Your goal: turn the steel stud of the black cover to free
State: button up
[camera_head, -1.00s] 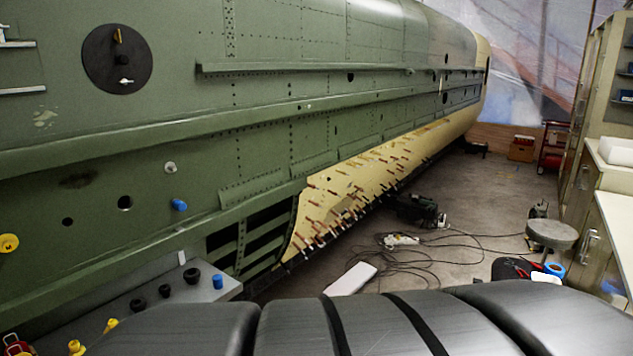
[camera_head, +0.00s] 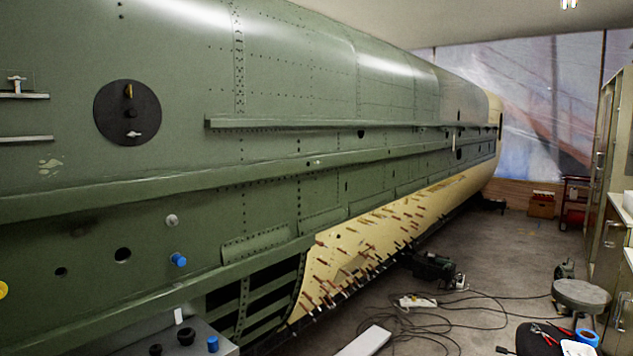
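The black cover (camera_head: 111,117) is a round dark disc on the green fuselage side (camera_head: 190,90), at the upper left of the head view. A brass-coloured stud (camera_head: 129,91) stands upright near its top. A small dark knob (camera_head: 131,113) is at its middle. The steel stud (camera_head: 134,134) is a pale winged piece near its lower edge, and its wings lie roughly level. My gripper is not in view, and nothing touches the cover.
A grey shelf (camera_head: 135,338) with black and blue plugs stands at the lower left. Rails (camera_head: 330,122) run along the fuselage. Cables (camera_head: 440,322), a stool (camera_head: 581,295) and a white board (camera_head: 366,341) are on the floor at right.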

aim_at(116, 115)
jog(key=u, duration=1.2)
